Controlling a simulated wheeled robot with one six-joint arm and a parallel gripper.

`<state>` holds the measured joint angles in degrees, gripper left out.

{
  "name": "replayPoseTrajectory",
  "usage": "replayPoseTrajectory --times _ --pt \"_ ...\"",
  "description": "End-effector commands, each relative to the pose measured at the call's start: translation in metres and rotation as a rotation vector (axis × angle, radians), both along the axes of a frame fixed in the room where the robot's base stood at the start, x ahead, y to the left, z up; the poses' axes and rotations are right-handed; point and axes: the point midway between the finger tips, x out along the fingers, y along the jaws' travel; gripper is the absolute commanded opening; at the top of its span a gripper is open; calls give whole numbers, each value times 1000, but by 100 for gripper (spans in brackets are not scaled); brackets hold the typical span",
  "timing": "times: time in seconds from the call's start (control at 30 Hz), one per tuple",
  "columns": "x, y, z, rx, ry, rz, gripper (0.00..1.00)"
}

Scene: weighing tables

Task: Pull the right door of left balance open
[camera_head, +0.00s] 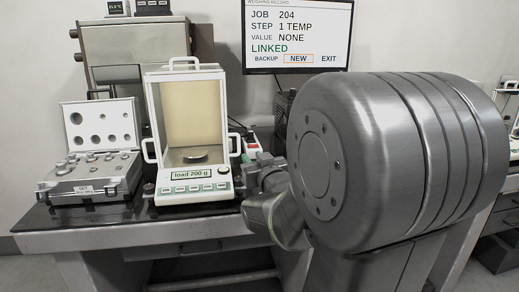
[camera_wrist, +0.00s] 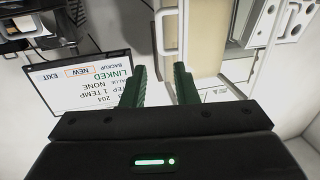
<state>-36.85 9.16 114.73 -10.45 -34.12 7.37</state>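The left balance (camera_head: 187,187) stands on the table, a white-framed case with a weighing pan (camera_head: 195,154) inside and a "load 200 g" label. Its right door has a white loop handle (camera_head: 236,145) on the right side. My gripper (camera_head: 254,162) is just right of this handle, partly hidden by my arm. In the wrist view, my gripper (camera_wrist: 160,75) has its two green fingers apart with nothing clamped. The white handle (camera_wrist: 158,32) shows just ahead of the fingertips, in line with the gap. I cannot tell whether it lies between them. The door appears shut.
An open weight case (camera_head: 92,190) sits left of the balance on the dark table (camera_head: 130,212). A monitor (camera_head: 297,36) hangs behind, and also shows in the wrist view (camera_wrist: 88,85). A beige instrument (camera_head: 130,45) stands behind the balance. My arm fills the right side.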

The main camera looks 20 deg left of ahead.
Motion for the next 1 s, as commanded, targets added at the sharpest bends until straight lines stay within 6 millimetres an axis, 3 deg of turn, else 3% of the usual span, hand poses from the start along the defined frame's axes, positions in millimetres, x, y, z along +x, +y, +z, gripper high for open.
replayPoseTrajectory --times 0.17,0.7,1.0 --pt "10 11 1 3 -4 3 27" --pt "86 80 0 3 -3 2 27" --pt "101 94 1 3 -3 1 27"
